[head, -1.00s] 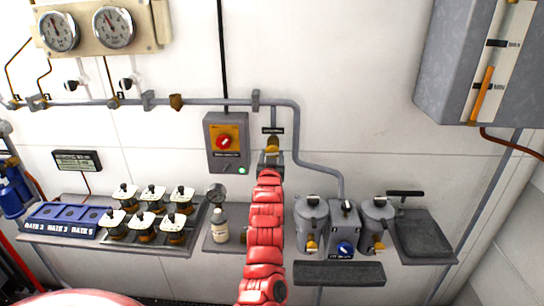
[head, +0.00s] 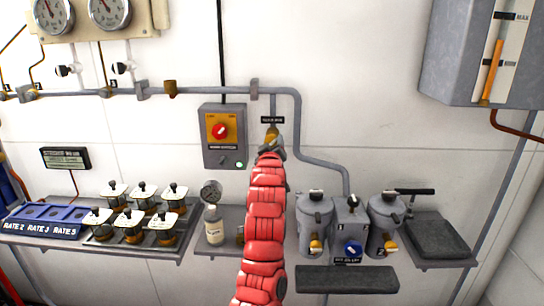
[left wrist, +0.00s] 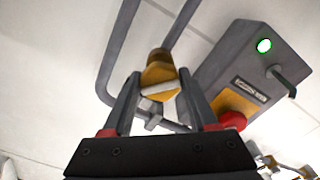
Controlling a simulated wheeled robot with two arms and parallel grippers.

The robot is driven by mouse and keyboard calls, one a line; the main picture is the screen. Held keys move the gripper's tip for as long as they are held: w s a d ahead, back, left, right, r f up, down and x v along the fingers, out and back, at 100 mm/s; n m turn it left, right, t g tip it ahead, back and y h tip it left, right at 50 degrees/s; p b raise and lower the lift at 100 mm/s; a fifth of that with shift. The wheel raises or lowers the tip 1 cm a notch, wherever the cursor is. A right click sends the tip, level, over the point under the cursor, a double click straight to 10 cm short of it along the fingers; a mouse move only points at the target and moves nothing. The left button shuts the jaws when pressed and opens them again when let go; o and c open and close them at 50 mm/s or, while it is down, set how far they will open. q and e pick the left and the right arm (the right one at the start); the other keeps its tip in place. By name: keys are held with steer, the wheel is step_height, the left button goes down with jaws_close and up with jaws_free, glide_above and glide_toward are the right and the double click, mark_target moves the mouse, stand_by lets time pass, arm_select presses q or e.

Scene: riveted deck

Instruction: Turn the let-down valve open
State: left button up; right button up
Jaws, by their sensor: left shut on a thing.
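The valve is a small brass-yellow fitting (head: 272,134) on the grey pipe, under a small black label too small to read. In the left wrist view its yellow handle (left wrist: 160,78) sits between my two fingers, with a pale bar across its face. My left gripper (head: 270,152) is at the valve, its red arm coming up from below and covering part of it. In the left wrist view the left gripper (left wrist: 158,82) is shut on the handle. My right gripper is not in view.
A grey switch box (head: 224,158) with a red knob and a lit green lamp is just left of the valve. The pipe (head: 297,125) bends down at its right. Below are a bottle (head: 214,226), grey canisters (head: 314,225) and a shelf with several jars (head: 143,195).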

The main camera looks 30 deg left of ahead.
arm_select(q)
steer(key=n+b, duration=0.2)
steer(key=n, duration=0.2)
steer(key=shift+n, duration=0.3)
steer(key=n+b, duration=0.2)
steer(key=n, duration=0.2)
steer(key=shift+r, duration=0.1)
stand_by(0.4)
steer(key=o, duration=1.4)
steer(key=shift+d, duration=0.1)
steer(key=b+v, duration=0.2)
steer(key=v, duration=1.5)
steer(key=shift+s+d, duration=0.1)
steer(key=shift+d, duration=0.05)
